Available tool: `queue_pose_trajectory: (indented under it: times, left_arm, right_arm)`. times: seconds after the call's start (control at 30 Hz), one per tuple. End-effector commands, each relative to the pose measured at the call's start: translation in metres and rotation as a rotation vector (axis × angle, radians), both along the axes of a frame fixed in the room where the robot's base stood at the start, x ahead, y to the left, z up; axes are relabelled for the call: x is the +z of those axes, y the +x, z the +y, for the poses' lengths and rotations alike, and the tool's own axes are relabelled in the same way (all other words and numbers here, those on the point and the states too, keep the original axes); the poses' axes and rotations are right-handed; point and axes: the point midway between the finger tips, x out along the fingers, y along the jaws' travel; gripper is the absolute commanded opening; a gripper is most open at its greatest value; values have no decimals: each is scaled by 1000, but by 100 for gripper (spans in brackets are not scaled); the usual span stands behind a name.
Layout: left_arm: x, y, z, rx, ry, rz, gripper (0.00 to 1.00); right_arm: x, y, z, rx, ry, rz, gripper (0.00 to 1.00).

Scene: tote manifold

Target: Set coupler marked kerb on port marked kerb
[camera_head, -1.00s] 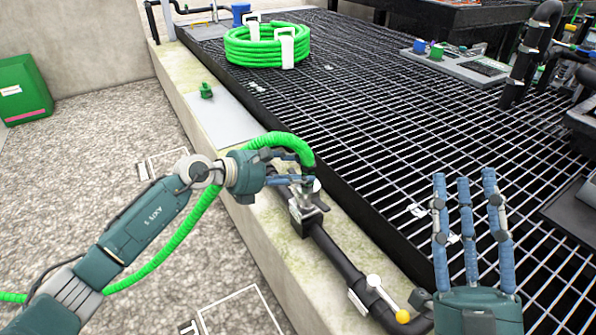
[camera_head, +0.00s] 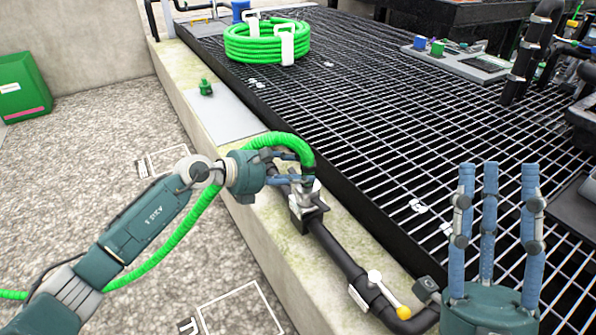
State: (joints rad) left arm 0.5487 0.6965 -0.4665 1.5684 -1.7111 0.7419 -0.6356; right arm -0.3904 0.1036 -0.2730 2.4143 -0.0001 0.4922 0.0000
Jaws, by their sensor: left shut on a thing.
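My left gripper (camera_head: 292,170) is shut on the coupler (camera_head: 308,182) at the end of the green hose (camera_head: 280,140). The coupler sits right above or on the metal port (camera_head: 305,200) of the black pipe; the fingers partly hide the joint, so I cannot tell if it is seated. No kerb marking is readable. My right gripper (camera_head: 497,200) is empty, with its fingers spread and pointing up over the grating at the right.
The black pipe (camera_head: 335,250) runs along the concrete kerb (camera_head: 260,235) to a valve with a yellow-tipped lever (camera_head: 402,312). A small green fitting (camera_head: 205,87) stands on a grey plate (camera_head: 222,118). A coiled green hose (camera_head: 262,42) lies on the grating (camera_head: 380,110).

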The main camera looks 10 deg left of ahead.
Motion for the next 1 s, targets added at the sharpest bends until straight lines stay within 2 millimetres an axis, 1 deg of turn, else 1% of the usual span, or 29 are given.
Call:
queue_pose_trajectory:
  times: [0.33,0.37,0.4,0.47,0.77,0.87,1.0]
  left_arm:
    - [2,1,0,1,-3,-4,0]
    - [2,1,0,1,-3,-4,42]
    - [2,1,0,1,-2,-4,50]
    - [2,1,0,1,-3,-3,60]
    - [-2,-1,1,-1,2,4,60]
    - [1,-5,6,1,3,3,60]
    - [10,-21,22,2,4,1,60]
  right_arm:
    - [1,-1,0,-1,1,-7,40]
    - [1,-1,0,-1,1,-7,40]
    - [1,-1,0,-1,1,-7,40]
    - [1,-1,0,-1,1,-7,40]
    - [1,1,-2,-5,0,-8,40]
    - [1,1,-2,-5,0,-7,40]
    - [1,0,-1,-4,0,-6,40]
